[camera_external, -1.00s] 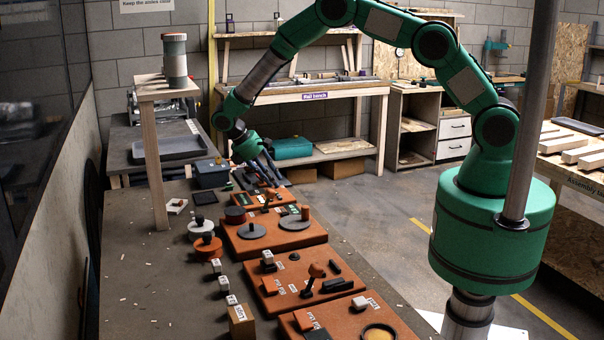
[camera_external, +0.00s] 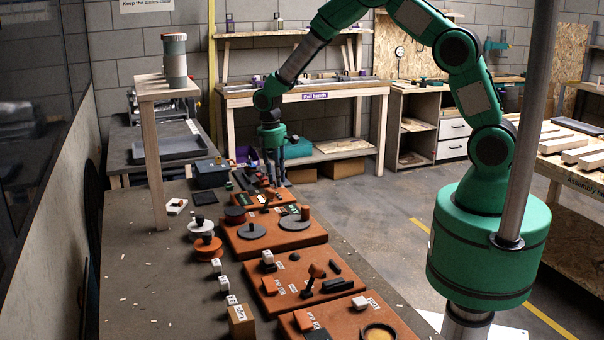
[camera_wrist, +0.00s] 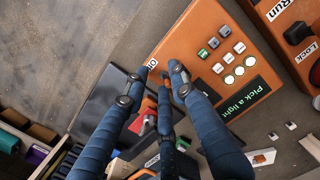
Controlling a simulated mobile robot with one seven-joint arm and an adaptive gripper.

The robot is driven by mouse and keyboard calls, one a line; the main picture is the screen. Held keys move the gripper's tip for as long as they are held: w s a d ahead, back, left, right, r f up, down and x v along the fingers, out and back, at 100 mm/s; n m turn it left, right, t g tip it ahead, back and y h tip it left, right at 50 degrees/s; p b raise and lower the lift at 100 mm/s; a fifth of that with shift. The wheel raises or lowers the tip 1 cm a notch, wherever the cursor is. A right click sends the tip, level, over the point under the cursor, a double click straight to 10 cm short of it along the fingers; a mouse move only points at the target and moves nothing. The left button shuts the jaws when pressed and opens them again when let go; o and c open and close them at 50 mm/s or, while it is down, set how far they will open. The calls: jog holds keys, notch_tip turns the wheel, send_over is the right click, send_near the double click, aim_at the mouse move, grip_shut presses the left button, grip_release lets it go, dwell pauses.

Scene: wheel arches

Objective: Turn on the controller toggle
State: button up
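My gripper (camera_external: 272,182) points down at the far end of the bench, over the far edge of the farthest orange panel (camera_external: 242,200). A dark box (camera_wrist: 107,95) lies by the left finger. A small orange-red piece (camera_wrist: 164,100) shows between the fingers. I cannot tell for certain which part is the controller toggle; contact is unclear.
Another orange panel with "Run" and "Lock" labels (camera_wrist: 300,52) is at the upper right in the wrist view. More orange panels (camera_external: 285,240) line the bench towards the camera. A blue-grey bin (camera_external: 212,174) stands left of my gripper. The bench's left side is mostly clear.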

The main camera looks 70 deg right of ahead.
jog(key=shift+s+d+f+t+y+b, duration=0.2)
jog(key=shift+t+y+b, duration=0.15)
jog(key=shift+b, duration=0.35)
notch_tip(320, 180, up, 14)
jog(key=p, duration=0.3)
jog(key=s+a+r+m+t, duration=0.1)
jog(key=s+r, duration=0.3)
jog(key=r, duration=0.3)
jog(key=s+a+r+m+p, duration=0.1)
jog(key=s+a+r, duration=0.1)
jog(key=s+r, duration=0.3)
jog(key=shift+r+t, duration=0.35)
jog(key=shift+r, duration=1.45)
jog(key=shift+s+r, duration=0.1)
jog(key=shift+s, duration=0.1)
jog(key=s+a+r+m+t, duration=0.1)
jog(key=s+r, duration=0.4)
jog(key=s, duration=0.3)
jog(key=s+a+r+m+t, duration=0.1)
jog(key=s+a+r+m, duration=0.1)
jog(key=s+r, duration=0.4)
jog(key=s+a+m+t, duration=0.1)
jog(key=s+m+t, duration=0.1)
jog(key=s, duration=1.4)
jog(key=shift+a+f, duration=0.25)
jog(key=shift+f, duration=0.2)
